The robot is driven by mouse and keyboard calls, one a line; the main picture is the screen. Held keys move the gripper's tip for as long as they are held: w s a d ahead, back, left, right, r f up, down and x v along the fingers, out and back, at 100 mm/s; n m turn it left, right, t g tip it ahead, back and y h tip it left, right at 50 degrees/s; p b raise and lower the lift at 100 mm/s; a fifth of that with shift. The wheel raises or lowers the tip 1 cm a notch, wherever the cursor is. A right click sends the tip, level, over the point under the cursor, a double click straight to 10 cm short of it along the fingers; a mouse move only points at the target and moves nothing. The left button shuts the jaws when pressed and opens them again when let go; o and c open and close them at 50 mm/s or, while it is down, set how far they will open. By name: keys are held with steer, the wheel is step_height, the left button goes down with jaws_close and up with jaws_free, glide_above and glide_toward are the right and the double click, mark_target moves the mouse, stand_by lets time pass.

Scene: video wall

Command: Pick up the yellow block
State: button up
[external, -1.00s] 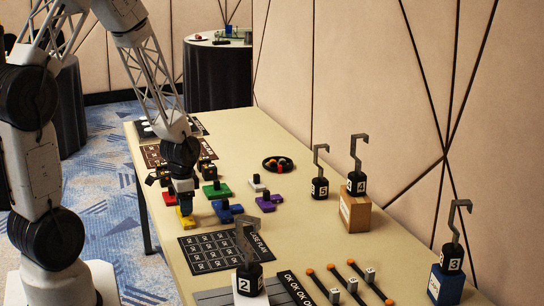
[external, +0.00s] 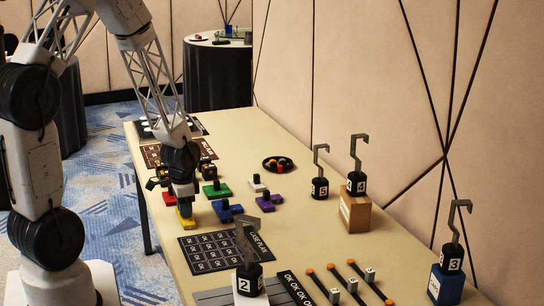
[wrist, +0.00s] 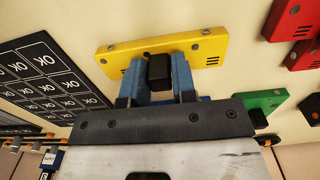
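The yellow block (external: 187,225) lies flat on the table, partly hidden below my gripper (external: 184,206) in the external view. In the wrist view the yellow block (wrist: 208,47) is a flat slab with a black knob (wrist: 158,70) standing up from it. My gripper (wrist: 156,79) has its two blue fingers on either side of this knob. A narrow gap shows between the left finger and the knob. The right finger is very close to it, and I cannot tell if they touch.
Red (external: 170,197), green (external: 217,189), blue (external: 226,210), purple (external: 269,200) and white (external: 257,184) blocks lie nearby. A dark grid mat (external: 222,251) lies in front. Numbered hook weights (external: 248,278) stand to the front and right.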

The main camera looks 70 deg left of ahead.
jaws_close()
steer(key=shift+r, duration=0.2)
steer(key=shift+r, duration=0.9)
steer(key=shift+s+d+r, duration=0.15)
steer(key=shift+s+r, duration=0.1)
steer(key=shift+r, duration=0.5)
steer(key=s+d+r, duration=0.1)
steer(key=s+d, duration=0.7)
steer(key=s, duration=0.4)
steer(key=shift+s+d+r, duration=0.15)
steer(key=shift+s+d, duration=0.15)
steer(key=shift+s, duration=0.1)
